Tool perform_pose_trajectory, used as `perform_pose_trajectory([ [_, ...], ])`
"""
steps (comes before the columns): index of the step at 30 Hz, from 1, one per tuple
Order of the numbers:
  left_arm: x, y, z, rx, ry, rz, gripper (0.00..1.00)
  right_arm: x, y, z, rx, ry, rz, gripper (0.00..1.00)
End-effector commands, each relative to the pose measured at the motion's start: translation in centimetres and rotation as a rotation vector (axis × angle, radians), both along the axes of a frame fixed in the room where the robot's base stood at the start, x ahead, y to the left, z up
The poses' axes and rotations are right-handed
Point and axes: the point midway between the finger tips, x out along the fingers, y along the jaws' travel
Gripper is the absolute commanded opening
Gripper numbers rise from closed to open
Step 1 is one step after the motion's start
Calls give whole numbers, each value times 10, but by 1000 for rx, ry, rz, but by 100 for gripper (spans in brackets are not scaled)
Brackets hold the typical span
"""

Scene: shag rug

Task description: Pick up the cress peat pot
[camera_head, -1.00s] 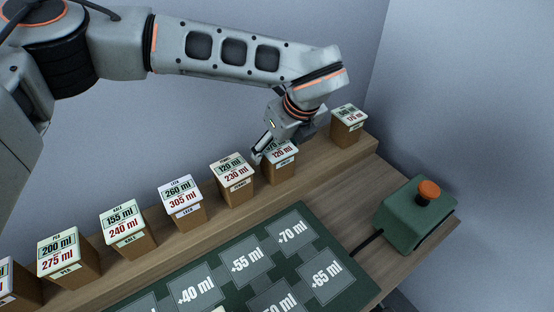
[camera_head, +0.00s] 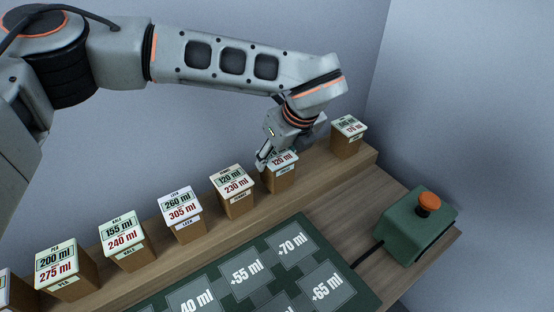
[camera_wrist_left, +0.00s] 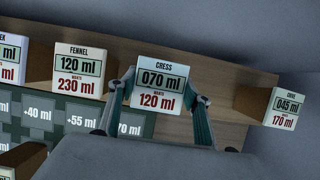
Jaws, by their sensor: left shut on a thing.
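The cress peat pot (camera_head: 280,181) is a brown pot with a white label card on top, standing upright in the row on the wooden ledge. In the left wrist view its label (camera_wrist_left: 160,86) reads CRESS, 070 ml, wants 120 ml. My left gripper (camera_head: 277,159) is over it from above, shut on it, with one finger on each side of the card in the left wrist view (camera_wrist_left: 161,88). The gripper hides part of the card in the head view. I cannot tell whether the pot's base is clear of the ledge. My right gripper is not in view.
The fennel pot (camera_head: 236,204) stands close on the left, with several more pots beyond it. The chive pot (camera_head: 346,145) stands apart at the right. A green dosing mat (camera_head: 338,268) lies in front. A green box (camera_head: 410,234) with an orange button is at the right.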

Motion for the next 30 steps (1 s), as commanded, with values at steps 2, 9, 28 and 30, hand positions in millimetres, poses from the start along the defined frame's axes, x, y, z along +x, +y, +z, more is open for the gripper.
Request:
perform_pose_trajectory([
  [2,1,0,14,-2,-5,1,19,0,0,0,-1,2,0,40],
  [9,2,0,68,-3,-9,1,19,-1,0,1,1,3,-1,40],
  [28,1,-1,184,-2,-5,0,19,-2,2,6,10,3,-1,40],
  [30,0,0,186,-2,-4,1,19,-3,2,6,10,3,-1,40],
])
